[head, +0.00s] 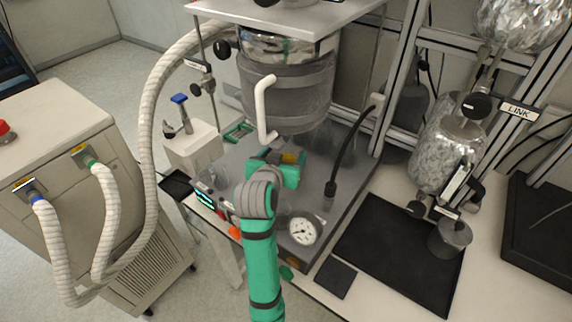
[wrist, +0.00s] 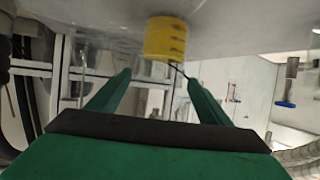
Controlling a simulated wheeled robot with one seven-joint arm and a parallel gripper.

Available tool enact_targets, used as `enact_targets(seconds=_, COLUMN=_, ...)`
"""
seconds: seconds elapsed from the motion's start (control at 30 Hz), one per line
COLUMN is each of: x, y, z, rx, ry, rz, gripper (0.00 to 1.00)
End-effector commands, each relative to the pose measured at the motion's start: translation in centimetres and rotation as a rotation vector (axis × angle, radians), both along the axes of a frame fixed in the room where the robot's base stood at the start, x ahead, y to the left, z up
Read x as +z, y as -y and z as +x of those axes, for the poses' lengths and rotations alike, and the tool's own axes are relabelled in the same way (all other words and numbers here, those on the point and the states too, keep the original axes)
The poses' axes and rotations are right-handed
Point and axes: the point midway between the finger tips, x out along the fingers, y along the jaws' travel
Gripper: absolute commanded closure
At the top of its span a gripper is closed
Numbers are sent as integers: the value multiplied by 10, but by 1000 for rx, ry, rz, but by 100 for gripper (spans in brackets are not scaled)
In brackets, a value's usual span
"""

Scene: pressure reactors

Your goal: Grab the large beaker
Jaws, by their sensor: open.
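A clear glass vessel (head: 214,177), faint in the head view, stands on the grey platform (head: 325,215) left of my gripper. It may be the large beaker, but I cannot tell for sure. My gripper (head: 290,165) is low over the platform, below the big reactor vessel (head: 288,95); its fingers are partly hidden. In the wrist view my gripper (wrist: 158,77) has its two green fingers apart, with nothing clearly held between them. A yellow cylinder (wrist: 165,38) shows beyond the fingertips, against a pale grey surface.
A white bent handle (head: 263,105) hangs close above my gripper. A dark hose (head: 348,150) stands to its right and a round dial (head: 302,231) nearer the front. A pump with a blue top (head: 180,98) stands at the left. A black mat (head: 395,255) lies at the right.

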Motion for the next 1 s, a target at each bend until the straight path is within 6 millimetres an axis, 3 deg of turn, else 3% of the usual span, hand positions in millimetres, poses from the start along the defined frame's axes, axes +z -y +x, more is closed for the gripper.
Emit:
enact_targets(seconds=0.1, x=0, y=0, z=0, rx=0, ry=0, rz=0, gripper=30)
enact_targets(seconds=0.3, x=0, y=0, z=0, rx=0, ry=0, rz=0, gripper=78)
enact_targets(seconds=0.4, x=1, y=0, z=0, rx=0, ry=1, rz=0, gripper=95)
enact_targets(seconds=1.0, x=16, y=-3, z=-3, rx=0, ry=1, rz=1, gripper=96)
